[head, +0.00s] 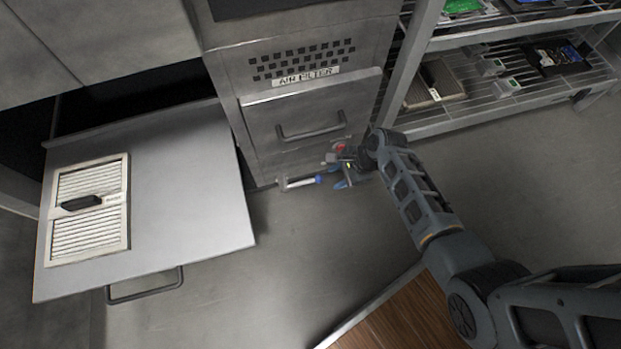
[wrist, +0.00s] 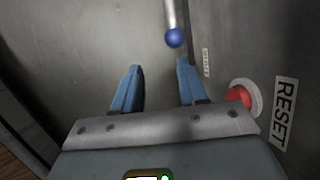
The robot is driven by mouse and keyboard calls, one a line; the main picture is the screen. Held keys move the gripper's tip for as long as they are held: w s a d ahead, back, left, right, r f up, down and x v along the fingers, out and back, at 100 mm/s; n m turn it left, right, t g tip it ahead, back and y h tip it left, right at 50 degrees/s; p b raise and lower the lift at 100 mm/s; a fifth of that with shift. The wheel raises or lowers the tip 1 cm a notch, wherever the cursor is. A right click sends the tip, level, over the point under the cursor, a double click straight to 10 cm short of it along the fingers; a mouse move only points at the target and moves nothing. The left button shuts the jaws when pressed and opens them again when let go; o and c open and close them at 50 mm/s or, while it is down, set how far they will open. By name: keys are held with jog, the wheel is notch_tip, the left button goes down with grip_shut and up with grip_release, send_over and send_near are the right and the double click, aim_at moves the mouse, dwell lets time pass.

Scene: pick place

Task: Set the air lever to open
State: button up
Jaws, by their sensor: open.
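The air lever is a light metal rod with a blue ball knob (wrist: 174,38). In the wrist view the rod runs up from the knob to the top edge, and the knob lies just beyond my fingertips, nearer the right finger. My gripper (wrist: 159,67) is open with nothing between its blue fingers. In the head view the lever (head: 298,182) sits low at the base of the air filter cabinet, its rod roughly level. My gripper (head: 338,177) is just right of its knob. A small label (wrist: 206,62) is beside the lever, too small to read.
A red button (wrist: 240,97) with a RESET label (wrist: 284,112) is close right of my gripper. The cabinet (head: 307,99) has a handled drawer above the lever. A pulled-out drawer (head: 190,200) bearing a filter (head: 90,240) stands left. Shelves (head: 500,90) stand right. Grey floor is clear in front.

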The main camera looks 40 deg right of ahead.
aim_at(308, 181)
jog(key=w+a+f+b, duration=0.2)
jog(key=w+a, duration=0.1)
jog(key=w+a+f+b, duration=0.1)
jog(key=w+a, duration=0.1)
jog(key=shift+a+f+b, duration=0.15)
jog(key=shift+f+b, duration=0.1)
jog(key=shift+b, duration=0.1)
jog(key=shift+w+a+f+b, duration=0.2)
jog(key=shift+a+f+b, duration=0.1)
jog(key=shift+f, duration=0.2)
grip_shut()
